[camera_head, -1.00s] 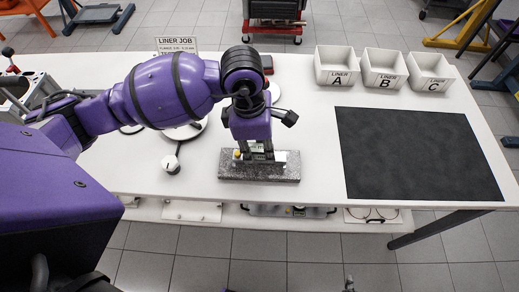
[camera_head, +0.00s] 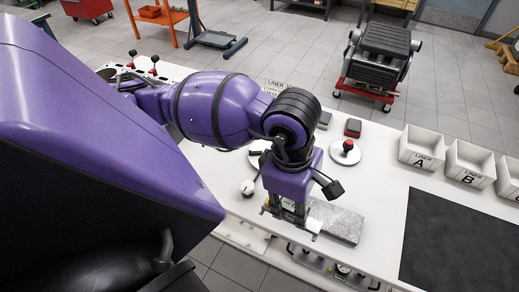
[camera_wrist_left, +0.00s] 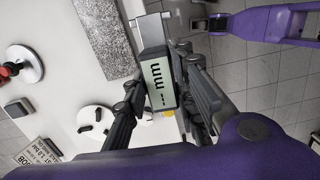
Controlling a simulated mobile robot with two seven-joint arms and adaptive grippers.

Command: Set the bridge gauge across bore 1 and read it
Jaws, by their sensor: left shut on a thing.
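My left gripper (camera_head: 288,212) is shut on the bridge gauge. In the left wrist view the gauge's pale display (camera_wrist_left: 159,82) shows dashes and "mm" between the fingers (camera_wrist_left: 165,95). In the head view the gauge (camera_head: 313,225) is partly hidden by the gripper, at the left end of the speckled granite block (camera_head: 340,222). I cannot tell how high it is held. A purple arm with a dark end (camera_wrist_left: 208,22), apparently my right, shows in the left wrist view; its jaws are unclear. A pale block with dark openings (camera_head: 108,74), mostly hidden by my left arm, stands at the table's far left; no bore number is readable.
White bins A (camera_head: 420,150), B (camera_head: 468,165) and C stand at the right, behind a black mat (camera_head: 460,245). A red-knobbed round piece (camera_head: 345,152) and a white knob (camera_head: 248,188) are on the table. A red wheeled stand (camera_head: 368,92) is on the floor behind.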

